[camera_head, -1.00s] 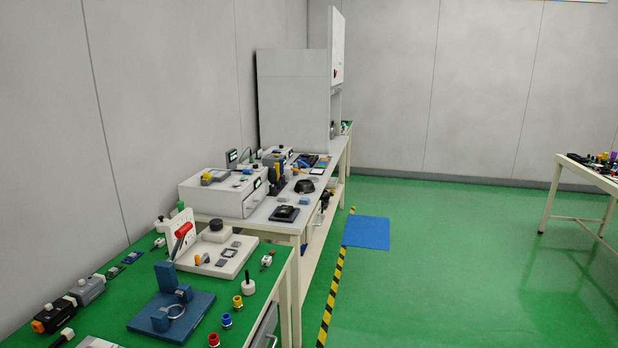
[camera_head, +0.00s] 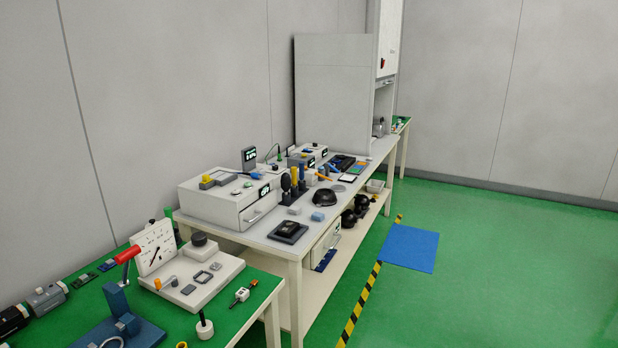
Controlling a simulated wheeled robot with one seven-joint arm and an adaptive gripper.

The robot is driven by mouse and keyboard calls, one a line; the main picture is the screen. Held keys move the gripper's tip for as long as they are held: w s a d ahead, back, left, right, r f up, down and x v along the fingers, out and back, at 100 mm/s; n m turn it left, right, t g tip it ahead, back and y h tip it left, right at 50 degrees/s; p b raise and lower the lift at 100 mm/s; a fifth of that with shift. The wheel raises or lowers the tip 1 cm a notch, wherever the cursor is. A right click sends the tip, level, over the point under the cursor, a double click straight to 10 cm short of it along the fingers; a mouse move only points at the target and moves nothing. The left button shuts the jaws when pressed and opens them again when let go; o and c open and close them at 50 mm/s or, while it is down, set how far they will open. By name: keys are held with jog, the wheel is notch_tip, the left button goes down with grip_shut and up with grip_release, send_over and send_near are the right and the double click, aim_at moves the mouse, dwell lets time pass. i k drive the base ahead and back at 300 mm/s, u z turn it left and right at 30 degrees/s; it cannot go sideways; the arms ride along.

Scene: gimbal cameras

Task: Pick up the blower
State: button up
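I cannot make out for certain which thing is the blower. Many small items lie on the white bench (camera_head: 268,243) and the green-topped bench (camera_head: 253,305). On the white bench are a low black round thing (camera_head: 326,197), a black item on a dark square pad (camera_head: 289,231) and a small light-blue block (camera_head: 318,216). On the green bench's near edge stands a small white piece with a black stem (camera_head: 204,326). My gripper is not in view.
A white drawer box (camera_head: 234,203) stands on the white bench, a tall grey cabinet (camera_head: 337,95) behind it. Dark round things (camera_head: 350,217) sit on the shelf below. A blue press with a red handle (camera_head: 118,300) is front left. Green floor with a blue mat (camera_head: 410,247) lies clear at right.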

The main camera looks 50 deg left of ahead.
aim_at(286, 180)
jog(key=i, duration=1)
jog(key=u, duration=2.5)
